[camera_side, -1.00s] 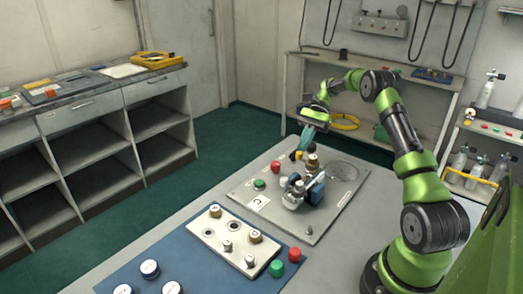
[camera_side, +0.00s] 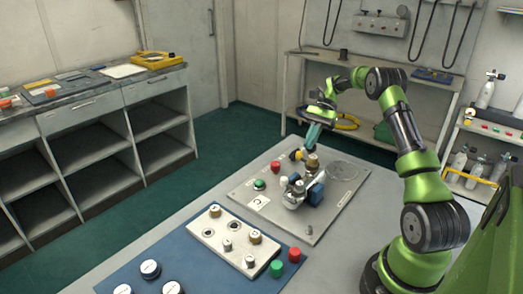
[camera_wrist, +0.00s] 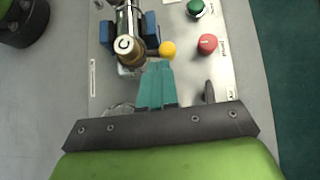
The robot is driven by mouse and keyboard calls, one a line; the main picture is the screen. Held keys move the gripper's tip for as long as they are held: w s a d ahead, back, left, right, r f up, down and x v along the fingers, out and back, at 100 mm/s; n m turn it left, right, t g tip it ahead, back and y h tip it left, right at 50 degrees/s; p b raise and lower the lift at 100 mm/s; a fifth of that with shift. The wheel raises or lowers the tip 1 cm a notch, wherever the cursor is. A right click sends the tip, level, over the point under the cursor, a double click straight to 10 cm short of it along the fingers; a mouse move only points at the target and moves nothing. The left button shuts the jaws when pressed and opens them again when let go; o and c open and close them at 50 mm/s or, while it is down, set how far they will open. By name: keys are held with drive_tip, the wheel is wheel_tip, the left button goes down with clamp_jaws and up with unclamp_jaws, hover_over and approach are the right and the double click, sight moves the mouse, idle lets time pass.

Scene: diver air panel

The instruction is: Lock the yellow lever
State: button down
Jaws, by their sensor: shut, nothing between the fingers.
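The yellow lever shows in the wrist view as a yellow ball knob (camera_wrist: 168,49) on a short stem. The stem reaches right from a brass-topped valve (camera_wrist: 128,47). In the side view the yellow knob (camera_side: 294,156) is small, at the left of the brass valve (camera_side: 312,162). My gripper (camera_wrist: 156,64) has its teal fingers shut together with nothing between them. The fingertips are right below the lever in the wrist view, close to the stem and ball; I cannot tell whether they touch. In the side view my gripper (camera_side: 306,146) comes down beside the valve from behind.
The grey panel (camera_side: 330,215) also carries a red knob (camera_wrist: 207,43), a green knob (camera_wrist: 195,7) and a cylinder in blue clamps (camera_wrist: 105,34). A white plate with several knobs (camera_side: 205,236) lies on a blue mat nearer the camera.

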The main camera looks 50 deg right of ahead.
drive_tip(key=v, duration=0.6)
idle(0.3)
drive_tip(key=s+a+r+n+t+h, duration=0.2)
drive_tip(key=s+a+r+n, duration=0.1)
drive_tip(key=a, duration=0.8)
drive_tip(key=s+a+r+n+t+h, duration=0.3)
drive_tip(key=s+a+n, duration=0.3)
drive_tip(key=a, duration=0.5)
drive_tip(key=s+a+r+n+t+h, duration=0.2)
drive_tip(key=s+a+r+n, duration=0.2)
drive_tip(key=a, duration=0.7)
drive_tip(key=shift+s+r+n+t, duration=0.15)
drive_tip(key=shift+s+n+t, duration=0.15)
drive_tip(key=shift+s, duration=0.9)
